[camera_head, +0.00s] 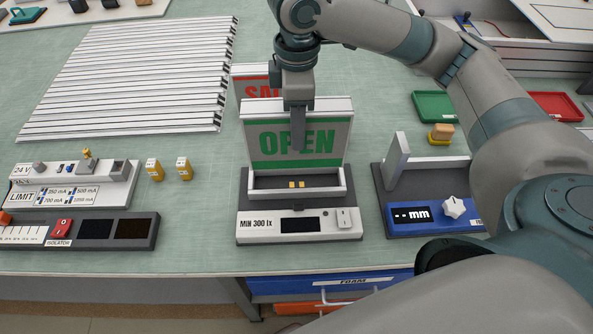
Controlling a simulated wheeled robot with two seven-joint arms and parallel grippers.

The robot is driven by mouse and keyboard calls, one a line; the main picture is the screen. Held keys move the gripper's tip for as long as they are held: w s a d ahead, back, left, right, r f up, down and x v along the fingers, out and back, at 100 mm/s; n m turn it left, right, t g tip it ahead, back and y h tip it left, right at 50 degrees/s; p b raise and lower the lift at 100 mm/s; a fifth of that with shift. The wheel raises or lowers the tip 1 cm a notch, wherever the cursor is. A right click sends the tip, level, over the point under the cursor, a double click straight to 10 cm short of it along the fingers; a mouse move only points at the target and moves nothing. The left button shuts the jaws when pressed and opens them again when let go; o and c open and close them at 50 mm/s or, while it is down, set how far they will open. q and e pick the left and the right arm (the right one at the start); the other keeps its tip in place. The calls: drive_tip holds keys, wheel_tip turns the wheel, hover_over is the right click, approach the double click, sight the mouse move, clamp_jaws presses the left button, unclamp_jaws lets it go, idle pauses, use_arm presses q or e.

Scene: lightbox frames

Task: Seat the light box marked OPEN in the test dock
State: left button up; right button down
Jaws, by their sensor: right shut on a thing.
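The light box marked OPEN (265,145) is a white-framed panel with green lettering, standing upright. My right gripper (298,140) comes down over its top edge and is shut on it, with a finger in front of the lettering. The test dock (257,226) is a grey base with a white cradle, a "MIN 300 lx" label, a dark display and a white switch. The box is over the back of the dock, its lower edge near the cradle. Two gold contacts (297,184) show uncovered in front of it. I cannot tell whether box and dock touch. My left gripper is out of view.
A red SALE box (252,88) stands close behind. A gauge marked mm (410,215) is at right, a 24 V supply (75,185) and isolator panel (85,230) at left. White rails (130,80) lie at back left.

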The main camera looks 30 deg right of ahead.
sight(297, 156)
wheel_tip(297, 156, down, 5)
drive_tip(key=shift+r+p, duration=0.2)
drive_tip(key=shift+p, duration=0.1)
drive_tip(key=shift+f, duration=0.55)
drive_tip(key=shift+f, duration=0.1)
drive_tip(key=shift+f+p, duration=0.3)
drive_tip(key=shift+f, duration=1.5)
drive_tip(key=c, duration=1.1)
unclamp_jaws()
drive_tip(key=shift+f, duration=0.15)
